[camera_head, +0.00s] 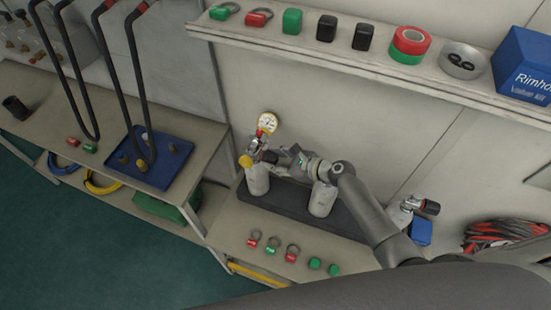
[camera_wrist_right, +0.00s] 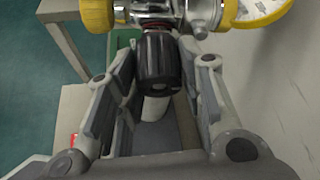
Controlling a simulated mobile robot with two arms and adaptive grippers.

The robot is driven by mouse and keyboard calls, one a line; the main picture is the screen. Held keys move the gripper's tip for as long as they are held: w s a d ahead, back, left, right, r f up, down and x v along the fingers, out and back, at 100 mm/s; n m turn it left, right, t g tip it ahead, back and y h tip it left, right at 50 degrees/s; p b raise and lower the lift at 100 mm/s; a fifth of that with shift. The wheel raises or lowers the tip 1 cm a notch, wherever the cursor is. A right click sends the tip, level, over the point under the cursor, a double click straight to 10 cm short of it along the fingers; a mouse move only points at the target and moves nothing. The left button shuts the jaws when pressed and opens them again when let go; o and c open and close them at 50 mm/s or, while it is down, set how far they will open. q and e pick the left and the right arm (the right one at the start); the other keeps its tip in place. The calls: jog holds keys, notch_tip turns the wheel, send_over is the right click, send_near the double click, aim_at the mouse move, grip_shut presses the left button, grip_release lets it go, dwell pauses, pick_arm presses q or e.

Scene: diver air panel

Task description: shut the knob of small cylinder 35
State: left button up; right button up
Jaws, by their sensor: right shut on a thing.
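A small pale cylinder (camera_head: 257,180) stands at the left end of a dark mat, with a valve, a yellow part (camera_head: 246,161) and a round gauge (camera_head: 267,122) on top. No number can be read on it, so I cannot tell whether it is 35. My right gripper (camera_head: 276,157) reaches its valve from the right. In the right wrist view, a black ribbed knob (camera_wrist_right: 158,66) sits between the fingers of this gripper (camera_wrist_right: 160,75), which is shut on it. The yellow parts and gauge (camera_wrist_right: 258,8) show beyond. My left gripper is out of view.
A second pale cylinder (camera_head: 322,200) stands partly behind my right arm. Another valve with a dark knob (camera_head: 430,207) is farther right. Tags (camera_head: 272,245) lie in front of the mat (camera_head: 345,222). A shelf (camera_head: 350,66) overhangs behind; a blue tray (camera_head: 177,178) is left.

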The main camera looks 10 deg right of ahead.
aim_at(275, 157)
jog(key=shift+s+f, duration=0.15)
jog(key=shift+f, duration=0.05)
jog(key=o, duration=1)
jog(key=shift+r, duration=0.1)
notch_tip(275, 157, up, 10)
